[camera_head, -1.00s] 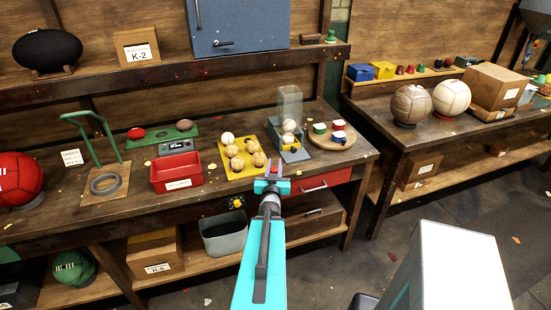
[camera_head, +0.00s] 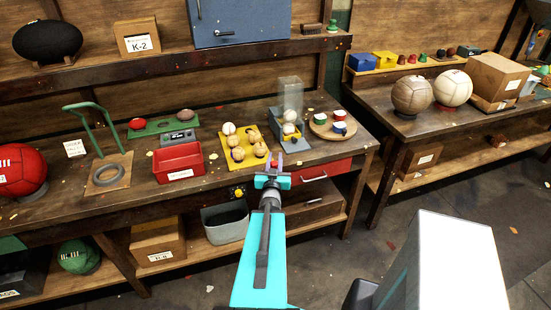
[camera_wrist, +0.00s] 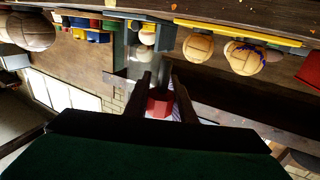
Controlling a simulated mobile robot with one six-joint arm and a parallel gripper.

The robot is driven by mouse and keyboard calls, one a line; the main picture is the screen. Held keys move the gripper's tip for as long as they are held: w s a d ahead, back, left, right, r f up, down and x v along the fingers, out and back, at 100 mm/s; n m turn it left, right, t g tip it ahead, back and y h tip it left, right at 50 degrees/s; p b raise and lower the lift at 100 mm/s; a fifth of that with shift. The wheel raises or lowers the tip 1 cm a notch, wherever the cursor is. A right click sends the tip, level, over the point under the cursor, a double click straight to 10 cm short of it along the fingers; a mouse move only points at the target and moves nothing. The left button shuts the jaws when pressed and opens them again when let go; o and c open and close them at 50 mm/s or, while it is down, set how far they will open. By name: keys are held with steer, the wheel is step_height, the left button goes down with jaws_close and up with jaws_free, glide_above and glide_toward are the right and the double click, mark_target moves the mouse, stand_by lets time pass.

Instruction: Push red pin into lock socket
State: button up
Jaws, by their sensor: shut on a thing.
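My gripper (camera_head: 272,176) is in front of the workbench edge, below the blue-grey ball dispenser. It is shut on the red pin (camera_head: 275,163), whose red end shows just above the jaws. In the wrist view the red pin (camera_wrist: 160,104) sits between the two dark fingers (camera_wrist: 162,92), with a dark shaft behind it. The dispenser (camera_head: 277,126) has a clear tube and pale balls, and a small yellow part low on its front. I cannot make out a lock socket for certain.
Left of the dispenser is a yellow tray (camera_head: 254,163) of balls, then a red bin (camera_head: 178,162). Right of it is a round wooden board (camera_head: 321,131) with coloured cups. A red drawer (camera_head: 340,167) with a handle is under the bench top, close right of my gripper.

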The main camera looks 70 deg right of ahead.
steer(key=w+a+r+n+t+y+b, duration=0.2)
steer(key=w+a+r+n+t+y, duration=0.15)
steer(key=w+a, duration=0.7)
steer(key=w+a+r+n+t+y+b, duration=0.35)
steer(key=w+a+t, duration=0.2)
steer(key=w, duration=1.05)
steer(key=w+a+r+n+t+y+b, duration=0.2)
steer(key=w+a+n+t+y, duration=0.15)
steer(key=w+a, duration=0.75)
steer(key=w+a+n+y+b, duration=0.1)
steer(key=w+a+n+y, duration=0.4)
steer(key=a, duration=0.4)
steer(key=w+a+n+y+b, duration=0.15)
steer(key=w+a+y, duration=0.25)
steer(key=a+y, duration=0.45)
steer(key=s+a+f+n+g+y, duration=0.3)
steer(key=a+n+y, duration=0.1)
steer(key=a, duration=0.4)
steer(key=s+a+f+n+g+y, duration=0.3)
steer(key=a+f+n+g+y, duration=0.1)
steer(key=a, duration=0.4)
steer(key=shift+s+f+n, duration=0.15)
steer(key=shift+n, duration=0.15)
